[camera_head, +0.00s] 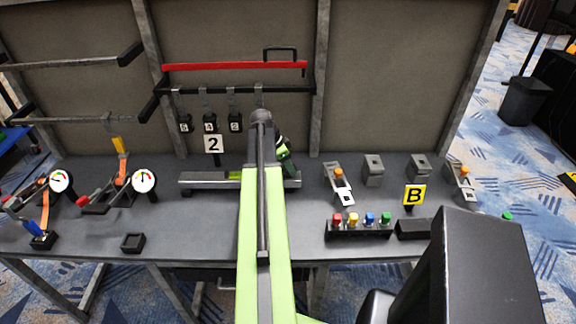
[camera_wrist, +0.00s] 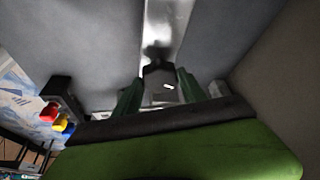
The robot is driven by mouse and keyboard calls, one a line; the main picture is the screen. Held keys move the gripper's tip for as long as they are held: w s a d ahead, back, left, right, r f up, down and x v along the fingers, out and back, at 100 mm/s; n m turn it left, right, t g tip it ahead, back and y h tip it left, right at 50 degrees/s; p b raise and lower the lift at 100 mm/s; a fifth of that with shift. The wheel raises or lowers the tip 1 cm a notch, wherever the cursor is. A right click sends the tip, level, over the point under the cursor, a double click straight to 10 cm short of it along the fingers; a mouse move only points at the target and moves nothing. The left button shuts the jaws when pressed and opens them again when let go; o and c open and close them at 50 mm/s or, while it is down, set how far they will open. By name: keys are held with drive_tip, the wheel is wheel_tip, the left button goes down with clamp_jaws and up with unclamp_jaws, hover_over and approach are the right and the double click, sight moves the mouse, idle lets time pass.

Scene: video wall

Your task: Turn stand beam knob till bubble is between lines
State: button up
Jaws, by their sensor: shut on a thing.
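My gripper (camera_head: 284,152) is over the right part of the beam, mostly hidden by my arm. In the wrist view my gripper (camera_wrist: 160,90) has its green fingers either side of a dark knob (camera_wrist: 157,69) and is shut on it. The shiny beam (camera_wrist: 166,22) runs away beyond the knob.
A red bar (camera_head: 235,67) and hanging weights (camera_head: 210,123) are on the back panel. Dial gauges (camera_head: 145,181) and clamps stand at left. Metal brackets (camera_head: 373,170), a B sign (camera_head: 413,195) and a row of coloured buttons (camera_head: 360,222) are at right.

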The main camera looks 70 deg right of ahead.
drive_tip(key=c, duration=0.4)
drive_tip(key=shift+s+a+n+t, duration=0.15)
drive_tip(key=shift+n+t, duration=0.35)
drive_tip(key=shift+n, duration=0.7)
drive_tip(key=shift+n+t+h, duration=0.4)
drive_tip(key=shift+n+h, duration=0.1)
drive_tip(key=shift+n, duration=0.7)
drive_tip(key=o, duration=1.3)
drive_tip(key=shift+o, duration=0.2)
